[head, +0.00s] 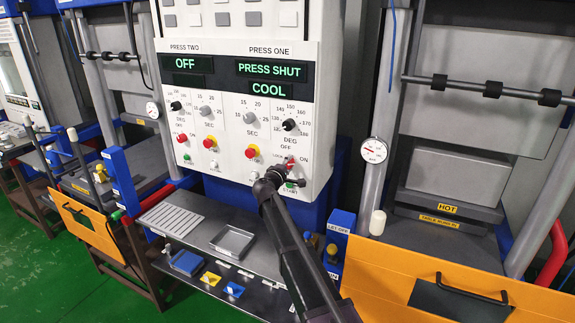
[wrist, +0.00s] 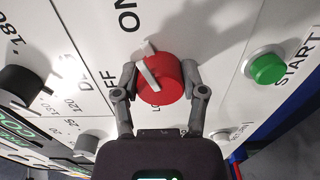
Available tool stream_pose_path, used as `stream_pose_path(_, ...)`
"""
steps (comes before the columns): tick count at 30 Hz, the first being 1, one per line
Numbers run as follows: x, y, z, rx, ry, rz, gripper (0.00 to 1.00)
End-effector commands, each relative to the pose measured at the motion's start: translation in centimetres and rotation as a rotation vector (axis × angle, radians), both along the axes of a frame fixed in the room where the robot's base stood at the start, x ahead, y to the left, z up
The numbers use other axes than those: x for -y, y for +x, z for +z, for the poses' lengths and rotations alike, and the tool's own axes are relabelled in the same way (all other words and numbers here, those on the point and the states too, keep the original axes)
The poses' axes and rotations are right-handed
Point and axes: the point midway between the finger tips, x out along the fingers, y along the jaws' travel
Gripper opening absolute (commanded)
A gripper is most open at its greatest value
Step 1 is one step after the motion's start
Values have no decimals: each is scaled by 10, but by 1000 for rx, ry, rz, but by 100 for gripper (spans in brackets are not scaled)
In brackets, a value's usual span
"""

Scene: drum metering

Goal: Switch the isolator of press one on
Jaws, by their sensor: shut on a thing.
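The isolator of press one is a red round knob with a pale grey bar across it; it shows in the wrist view (wrist: 172,84) and, partly hidden, in the head view (head: 291,162). My gripper (wrist: 161,78) is shut on the knob, one finger on each side. In the wrist view the bar's upper end points up near the ON label (wrist: 128,14), and the OFF label (wrist: 106,84) lies to the left. In the head view my gripper (head: 277,174) covers part of the knob. The press one display (head: 269,80) reads PRESS SHUT and COOL.
The green START button (wrist: 267,67) sits right of the knob in the wrist view. The DEG dial (head: 289,125) and a red button (head: 253,153) are close by on the panel. The press two display (head: 186,64) reads OFF. A shelf with a tray (head: 232,242) lies below.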

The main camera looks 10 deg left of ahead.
Motion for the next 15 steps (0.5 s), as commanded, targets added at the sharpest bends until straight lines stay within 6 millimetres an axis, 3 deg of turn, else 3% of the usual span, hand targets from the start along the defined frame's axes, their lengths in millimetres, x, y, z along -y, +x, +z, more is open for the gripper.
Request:
stream_pose_path(8, -2, 3, 1, 2, -1, 7, 7)
stream_pose_path(9, -2, 3, 1, 2, -1, 7, 57)
stream_pose_path(12, -2, 2, 1, 2, -1, 5, 87)
stream_pose_path(15, -1, 2, 1, 1, 0, 4, 89)
